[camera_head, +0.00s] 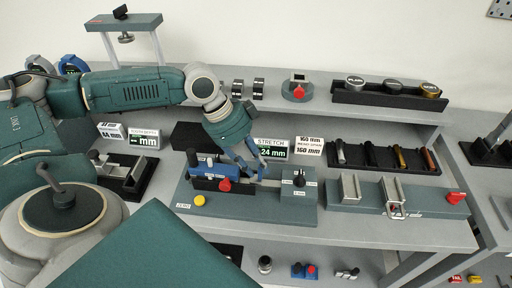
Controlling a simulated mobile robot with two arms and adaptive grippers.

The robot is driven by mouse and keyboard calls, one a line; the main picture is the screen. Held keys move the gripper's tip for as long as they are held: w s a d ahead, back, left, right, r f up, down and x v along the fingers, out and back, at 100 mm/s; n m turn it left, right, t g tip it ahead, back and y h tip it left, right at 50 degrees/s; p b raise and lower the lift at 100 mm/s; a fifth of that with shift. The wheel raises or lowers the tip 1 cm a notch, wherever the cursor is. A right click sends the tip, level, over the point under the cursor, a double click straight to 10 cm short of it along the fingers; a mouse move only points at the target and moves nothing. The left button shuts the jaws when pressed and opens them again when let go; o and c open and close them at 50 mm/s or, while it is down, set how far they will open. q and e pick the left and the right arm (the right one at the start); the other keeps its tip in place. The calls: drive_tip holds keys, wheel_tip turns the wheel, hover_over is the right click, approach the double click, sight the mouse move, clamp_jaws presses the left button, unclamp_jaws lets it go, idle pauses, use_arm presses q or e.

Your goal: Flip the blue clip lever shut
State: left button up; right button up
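A tensile fixture (295,212) with a grey-teal base sits on the bench in the middle of the head view. A blue clip (205,169) stands on its left part, beside a red knob (225,184). My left gripper (255,172) reaches down over the fixture, just right of the blue clip. Its fingers look spread apart, with nothing clearly held. The fingers partly cover the fixture's middle, and I cannot tell whether they touch it. The exact angle of the clip lever is too small to tell. My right gripper is out of view.
A display reading 24 mm (272,150) stands behind the fixture. A yellow button (199,201) is at its front left and a black knob (299,181) at its right. A second grey fixture with a red knob (455,197) lies to the right. A dark specimen rack (370,157) stands behind it.

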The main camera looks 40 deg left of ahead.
use_arm(q)
drive_tip(key=v, duration=1.2)
